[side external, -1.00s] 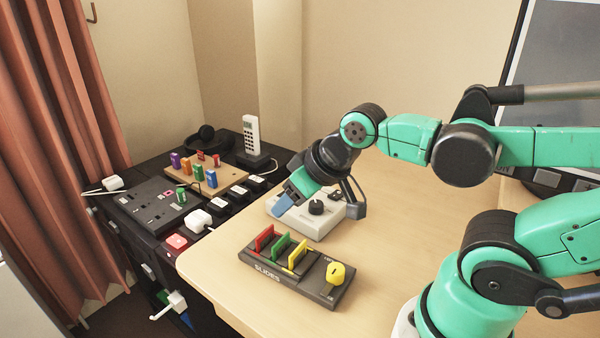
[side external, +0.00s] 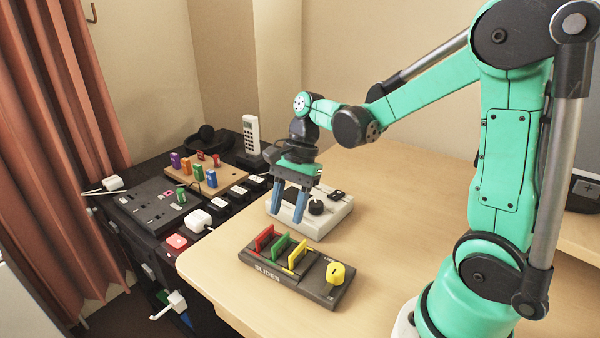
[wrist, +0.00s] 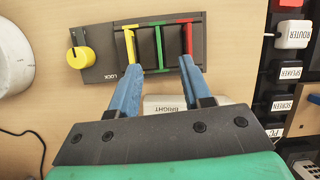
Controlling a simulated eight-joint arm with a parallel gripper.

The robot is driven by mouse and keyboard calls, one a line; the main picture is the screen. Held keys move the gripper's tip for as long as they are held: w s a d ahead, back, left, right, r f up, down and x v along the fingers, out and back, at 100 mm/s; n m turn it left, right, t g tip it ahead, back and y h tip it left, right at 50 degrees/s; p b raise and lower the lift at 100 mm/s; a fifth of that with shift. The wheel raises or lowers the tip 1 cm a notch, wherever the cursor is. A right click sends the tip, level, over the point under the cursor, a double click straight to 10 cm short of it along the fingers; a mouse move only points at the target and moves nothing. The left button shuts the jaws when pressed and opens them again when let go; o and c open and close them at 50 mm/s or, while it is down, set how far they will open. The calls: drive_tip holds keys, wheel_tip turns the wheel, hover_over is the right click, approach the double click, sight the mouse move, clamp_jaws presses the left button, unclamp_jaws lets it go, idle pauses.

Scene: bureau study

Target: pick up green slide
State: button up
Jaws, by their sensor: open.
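The green slide (side external: 280,246) stands upright between a red slide (side external: 264,238) and a yellow slide (side external: 298,254) in the dark slides box (side external: 318,288) on the desk. In the wrist view the green slide (wrist: 160,47) shows as a strip in the same box, past my fingertips. My gripper (side external: 287,221) points down with its blue fingers apart, over the pale device behind the box. In the wrist view my gripper (wrist: 160,72) is open with nothing between the fingers. The fingertips appear short of the green slide and do not hold it.
The pale device (side external: 325,222) with a black knob stands behind the box. The box carries a yellow knob (side external: 336,273). A black side table with sockets (side external: 150,210), a white plug (side external: 198,221) and a phone (side external: 251,135) is at the left. Desk right of the box is clear.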

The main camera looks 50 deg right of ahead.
sight(282, 238)
drive_tip(key=shift+w+d+f+m, duration=0.1)
drive_tip(key=shift+f+m, duration=0.35)
drive_tip(key=shift+m, duration=0.05)
drive_tip(key=shift+x, duration=2.6)
clamp_jaws()
